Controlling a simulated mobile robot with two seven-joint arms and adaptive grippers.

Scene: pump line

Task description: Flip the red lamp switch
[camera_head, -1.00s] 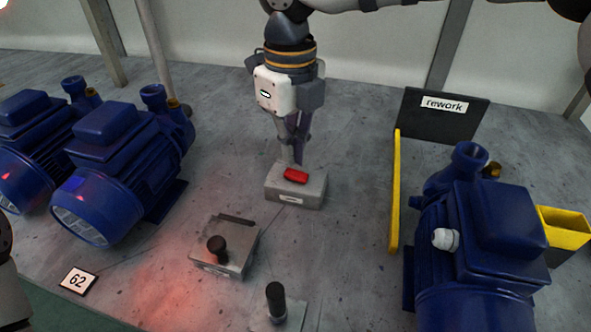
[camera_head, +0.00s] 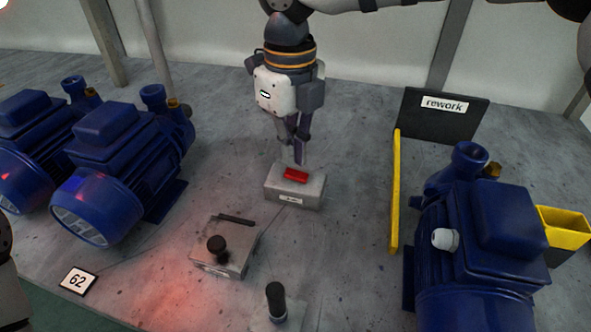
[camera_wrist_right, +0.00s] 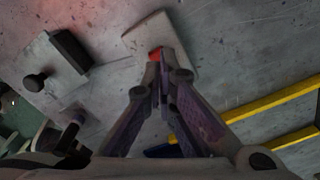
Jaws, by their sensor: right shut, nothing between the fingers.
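The red switch (camera_head: 296,175) sits on top of a small grey box (camera_head: 295,193) near the middle of the table. My right gripper (camera_head: 300,161) points down, shut and empty, with its fingertips just above and behind the switch. In the right wrist view the shut fingertips (camera_wrist_right: 163,60) overlap the red switch (camera_wrist_right: 154,53) and hide part of it; whether they touch it I cannot tell. The grey box (camera_wrist_right: 148,32) shows beyond them. My left gripper is out of view.
A grey block with a black knob (camera_head: 217,246) and another black knob (camera_head: 276,298) stand in front. Blue pumps (camera_head: 120,160) are at left, and another (camera_head: 480,250) at right. A yellow bar (camera_head: 395,195) and a black rework sign (camera_head: 443,112) flank the right side.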

